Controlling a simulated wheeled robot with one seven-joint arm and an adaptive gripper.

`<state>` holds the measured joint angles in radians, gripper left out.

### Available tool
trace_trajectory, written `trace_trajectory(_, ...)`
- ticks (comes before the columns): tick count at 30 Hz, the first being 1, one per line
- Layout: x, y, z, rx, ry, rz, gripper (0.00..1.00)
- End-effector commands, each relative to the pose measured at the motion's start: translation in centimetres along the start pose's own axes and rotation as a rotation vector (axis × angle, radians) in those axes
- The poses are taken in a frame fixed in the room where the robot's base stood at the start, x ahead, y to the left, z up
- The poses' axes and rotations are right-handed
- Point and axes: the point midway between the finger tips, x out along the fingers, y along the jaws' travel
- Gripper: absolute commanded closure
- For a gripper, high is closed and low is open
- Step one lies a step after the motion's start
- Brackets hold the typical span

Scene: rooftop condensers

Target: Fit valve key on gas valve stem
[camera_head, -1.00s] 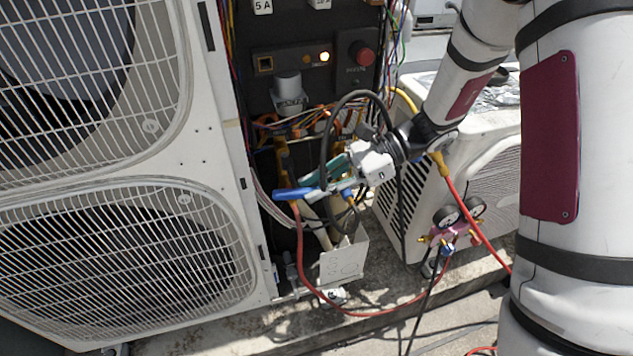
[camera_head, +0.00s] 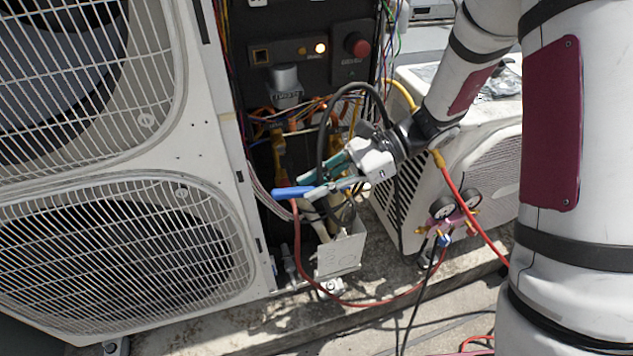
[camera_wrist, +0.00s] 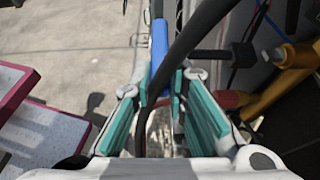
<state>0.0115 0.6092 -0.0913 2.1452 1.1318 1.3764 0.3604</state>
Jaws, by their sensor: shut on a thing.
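My gripper (camera_head: 330,182) is in front of the open side of the tall condenser. It is shut on a tool with a blue handle (camera_head: 292,192), apparently the valve key. In the wrist view the blue handle (camera_wrist: 159,52) shows beyond the green finger pads (camera_wrist: 155,110). The key's working end is hidden. Silver valve fittings (camera_head: 290,266) sit low at the cabinet's edge, below the handle and apart from it. I cannot tell which part is the gas valve stem, or whether the key touches anything.
A black hose (camera_head: 346,92) loops close over my gripper and crosses the wrist view. A pale open bracket (camera_head: 340,256) lies below. A red hose (camera_head: 380,303) runs to the gauge manifold (camera_head: 444,216) at right. Wires and a red button (camera_head: 357,45) are above.

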Motion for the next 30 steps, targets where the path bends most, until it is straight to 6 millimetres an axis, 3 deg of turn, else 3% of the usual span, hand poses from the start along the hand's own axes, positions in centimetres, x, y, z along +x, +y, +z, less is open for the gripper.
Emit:
trace_trajectory(18,-0.1,3.3,0.0,0.001,0.000,-0.001,1.00)
trace_trajectory(28,-0.1,3.6,0.0,0.000,-0.001,0.000,1.00)
trace_trajectory(29,-0.1,3.6,0.0,-0.001,-0.001,0.000,0.88)
trace_trajectory(30,-0.1,3.6,0.0,-0.001,-0.001,0.000,0.97)
